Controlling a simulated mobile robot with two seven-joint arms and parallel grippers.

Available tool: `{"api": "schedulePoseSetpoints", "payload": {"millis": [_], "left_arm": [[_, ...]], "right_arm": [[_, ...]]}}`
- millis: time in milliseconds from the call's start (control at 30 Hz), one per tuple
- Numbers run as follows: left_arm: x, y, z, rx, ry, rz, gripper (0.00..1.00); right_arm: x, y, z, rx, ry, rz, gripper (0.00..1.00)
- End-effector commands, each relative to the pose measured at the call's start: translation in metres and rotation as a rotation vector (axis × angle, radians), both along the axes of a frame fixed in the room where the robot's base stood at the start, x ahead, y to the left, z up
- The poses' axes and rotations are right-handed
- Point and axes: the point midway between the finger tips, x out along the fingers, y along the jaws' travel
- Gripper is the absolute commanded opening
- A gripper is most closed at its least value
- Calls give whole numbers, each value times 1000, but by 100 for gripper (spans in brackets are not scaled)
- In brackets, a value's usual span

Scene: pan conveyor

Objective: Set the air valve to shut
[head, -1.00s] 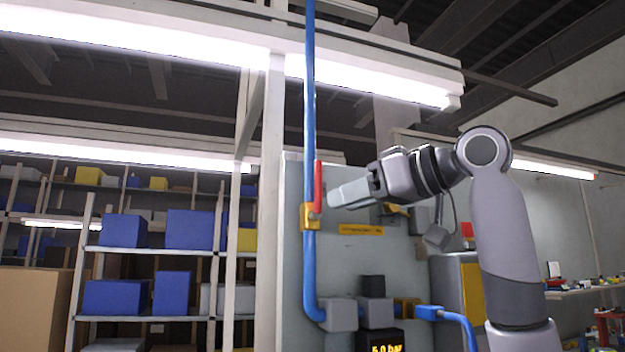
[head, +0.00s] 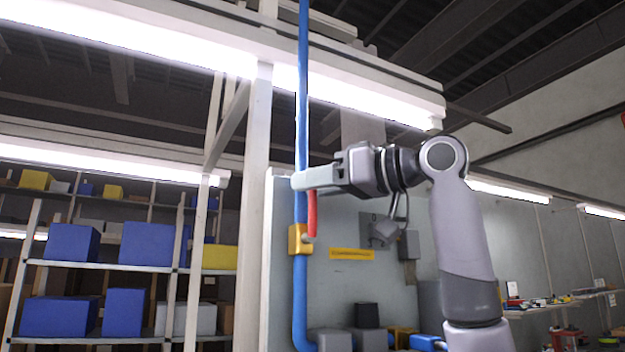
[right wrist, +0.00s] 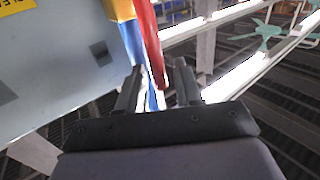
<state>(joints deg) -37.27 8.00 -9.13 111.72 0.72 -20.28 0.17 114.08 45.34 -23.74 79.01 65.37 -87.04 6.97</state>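The air valve (head: 298,239) is a yellow body on a vertical blue pipe (head: 301,300). Its red lever (head: 312,218) points up, along the pipe. My right gripper (head: 299,181) is at the lever's upper end and hides its tip in the head view. In the right wrist view the gripper's two fingers (right wrist: 158,80) are parted. The red lever (right wrist: 150,45) runs down into the gap between them, with space visible beside it. My left gripper is in neither view.
A grey panel (head: 345,285) with a yellow label (head: 351,254) stands behind the valve. A white post (head: 256,200) rises just left of the pipe. Shelves with blue boxes (head: 147,245) stand further left. Grey boxes (head: 366,340) sit low on the panel.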

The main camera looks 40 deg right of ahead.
Motion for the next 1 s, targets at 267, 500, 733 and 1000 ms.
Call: {"api": "schedulePoseSetpoints", "payload": {"millis": [267, 500, 733, 1000], "left_arm": [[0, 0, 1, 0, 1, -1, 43], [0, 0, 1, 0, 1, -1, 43], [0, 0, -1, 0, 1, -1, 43], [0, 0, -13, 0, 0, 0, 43]], "right_arm": [[5, 1, 0, -1, 0, -1, 35], [5, 2, 0, 0, 0, 0, 0], [5, 1, -1, 12, -4, 0, 0], [2, -8, -5, 114, -36, 1, 0]]}}
